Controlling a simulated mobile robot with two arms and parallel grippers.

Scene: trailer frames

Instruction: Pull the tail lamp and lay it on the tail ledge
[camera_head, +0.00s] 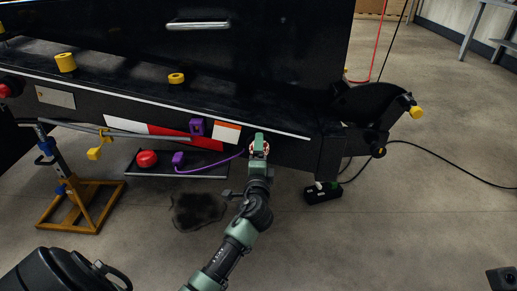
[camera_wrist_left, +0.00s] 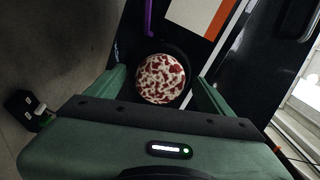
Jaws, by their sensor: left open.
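The tail lamp (camera_wrist_left: 160,79), round with a mottled red and white face, sits in a dark round mount on the trailer's rear beam. In the left wrist view it lies between the two green fingers of my left gripper (camera_wrist_left: 160,92), with gaps on both sides. In the head view my left gripper (camera_head: 259,147) reaches up to the beam and mostly covers the lamp. A purple cable (camera_head: 215,167) runs to the lamp's spot. The tail ledge (camera_head: 240,112) is the dark shelf with a pale edge above the lamp. My right gripper is not in view.
A yellow stand (camera_head: 72,207) is at the left. A black box (camera_head: 323,192) lies on the floor at the right.

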